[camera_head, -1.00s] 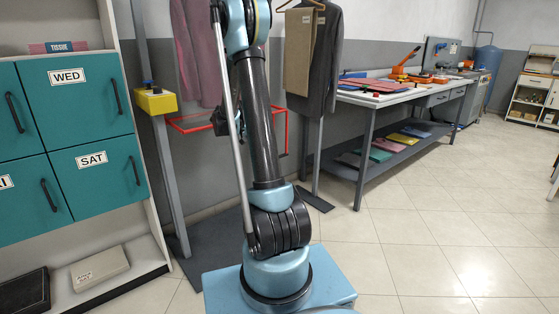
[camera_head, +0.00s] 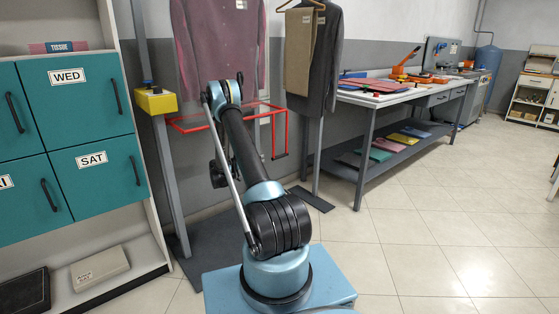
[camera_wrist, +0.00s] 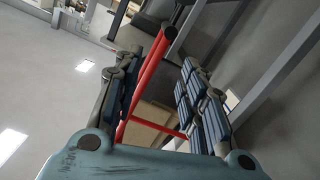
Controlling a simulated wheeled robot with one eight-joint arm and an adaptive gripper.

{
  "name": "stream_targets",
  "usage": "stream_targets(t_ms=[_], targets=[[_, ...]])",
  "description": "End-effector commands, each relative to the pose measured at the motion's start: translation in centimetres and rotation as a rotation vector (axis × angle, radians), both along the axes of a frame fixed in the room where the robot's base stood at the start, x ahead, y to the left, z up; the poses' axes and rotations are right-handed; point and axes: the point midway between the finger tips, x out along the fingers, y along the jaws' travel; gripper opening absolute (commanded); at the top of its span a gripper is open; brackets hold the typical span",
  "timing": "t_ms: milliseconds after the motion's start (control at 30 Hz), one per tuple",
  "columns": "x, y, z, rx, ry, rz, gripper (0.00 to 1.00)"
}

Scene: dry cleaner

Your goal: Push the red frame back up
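The red frame (camera_head: 286,135) juts out from the rack below the pink shirt in the head view. My arm covers its middle part. In the wrist view a red bar of the frame (camera_wrist: 147,75) runs lengthwise through the space between my fingers, with another red bar farther down. My gripper (camera_wrist: 160,62) is open, with one blue-grey padded finger on each side of the bar. I cannot tell whether either finger touches it. In the head view my gripper (camera_head: 218,173) is a dark shape low beside the frame, partly hidden by my arm.
A grey post with a yellow control box (camera_head: 156,101) stands left of the frame. The pink shirt (camera_head: 217,50) and a dark jacket (camera_head: 326,75) hang above and to the right. A teal drawer cabinet (camera_head: 75,85) is at left, a worktable (camera_head: 372,98) at right. The tiled floor at right is clear.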

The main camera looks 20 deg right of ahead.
Motion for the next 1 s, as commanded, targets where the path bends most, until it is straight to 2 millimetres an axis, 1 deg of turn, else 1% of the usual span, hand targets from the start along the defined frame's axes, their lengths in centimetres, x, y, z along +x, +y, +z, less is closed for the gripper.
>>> stream_targets(t_ms=[33,100,200,367,467,567,1000], targets=[[0.2,0.1,-1.1,-0.014,-0.018,0.001,0.38],[0.3,0.2,-2.1,-0.029,-0.038,0.002,0.38],[0.4,0.3,-3.2,-0.045,-0.06,0.004,0.38],[0.4,0.1,-3.8,-0.056,-0.076,0.004,0.38],[0.7,-0.6,-3.8,-0.057,-0.077,0.004,0.38],[1.1,-1.8,-3.8,-0.056,-0.077,0.002,0.38],[3.7,-9.1,-3.8,-0.057,-0.076,0.003,0.38]])
